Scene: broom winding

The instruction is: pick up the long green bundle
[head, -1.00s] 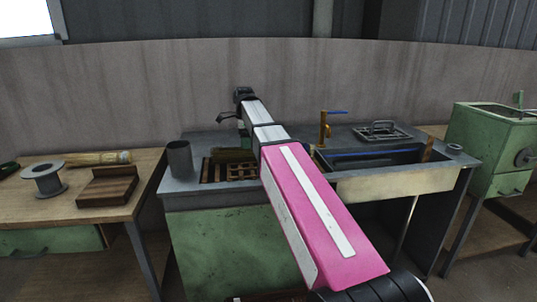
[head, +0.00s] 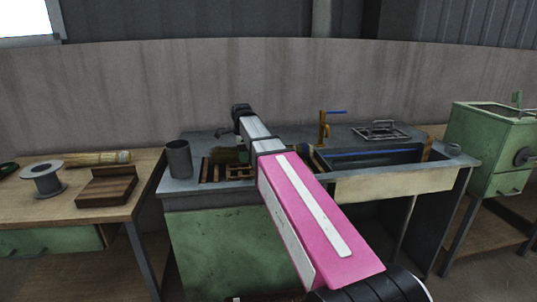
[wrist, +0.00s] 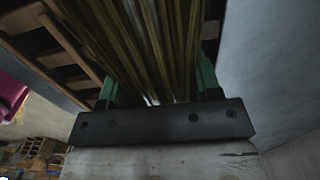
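The long green bundle (wrist: 145,40) shows in the wrist view as olive-green stalks running from the top down to my gripper. In the head view, one part of it (head: 226,155) shows left of my arm over the wooden grate, and the arm covers its middle. My gripper (wrist: 160,92) has its two green fingers wide apart, one on each side of the stalks. Whether the fingers touch the stalks is hard to tell. In the head view my wrist hides most of the gripper.
The bundle lies by a slatted wooden grate (head: 211,173) on the grey sink bench (head: 183,193). A metal cup (head: 178,158) stands left, a brass tap (head: 323,128) right. The left table (head: 40,205) holds a spool (head: 46,182), a wooden block (head: 106,187) and a straw-coloured roll (head: 95,159).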

